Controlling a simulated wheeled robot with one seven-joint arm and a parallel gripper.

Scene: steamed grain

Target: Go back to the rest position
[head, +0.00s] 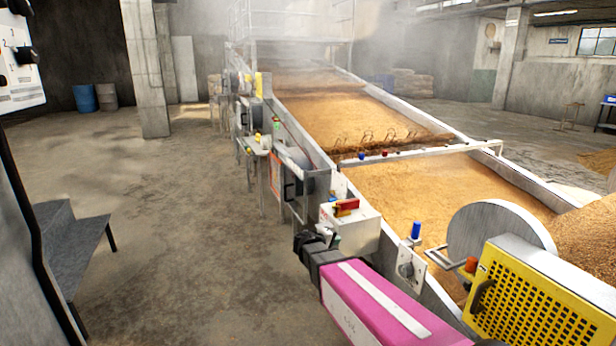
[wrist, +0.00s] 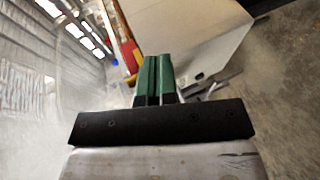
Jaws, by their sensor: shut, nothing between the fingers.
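My gripper (wrist: 155,62) shows its two green fingers pressed together, with nothing visible between them. In the head view my gripper (head: 303,243) is the small dark end of my pink arm. It is close to the white control box (head: 355,228) with a red switch (head: 346,205) on top. In the wrist view, the white box (wrist: 195,30) fills the area beyond the fingers, and the red switch (wrist: 129,54) is left of them. Whether the fingers touch the box cannot be told.
A long grain bed (head: 350,115) runs away under steam, with posts and boxes along its left side. A yellow perforated guard (head: 530,300) and a round grey disc (head: 497,228) stand at right. Grey steps (head: 70,240) are at left. The concrete floor (head: 180,230) between is clear.

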